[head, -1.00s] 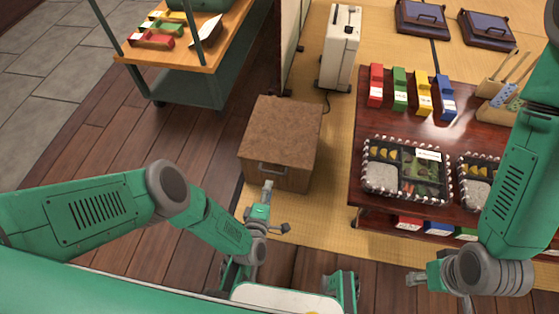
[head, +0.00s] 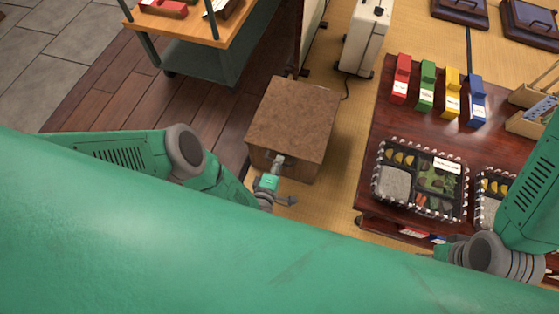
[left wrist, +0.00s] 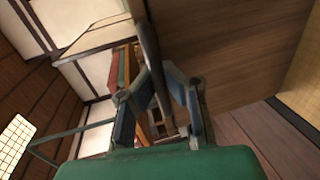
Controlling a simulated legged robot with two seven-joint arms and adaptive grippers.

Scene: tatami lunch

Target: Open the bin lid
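The bin (head: 293,118) is a brown box with a flat, speckled top, and the top lies closed. Its front handle is largely hidden behind my left gripper (head: 279,163), which is up against the bin's front face. In the left wrist view the bin's wooden face (left wrist: 230,45) fills the upper right. A dark grey bar (left wrist: 146,40), which looks like the handle, runs down between the fingers of my left gripper (left wrist: 158,72). The fingers stand apart around it; firm contact does not show. My right gripper (head: 447,250) is mostly hidden at the lower right.
A low dark-red table (head: 395,110) with bento boxes (head: 420,178) and coloured cartons stands to the right. A white appliance (head: 365,38) is behind the bin. A shelf cart (head: 200,55) stands at the upper left. Wooden floor is free left of the bin.

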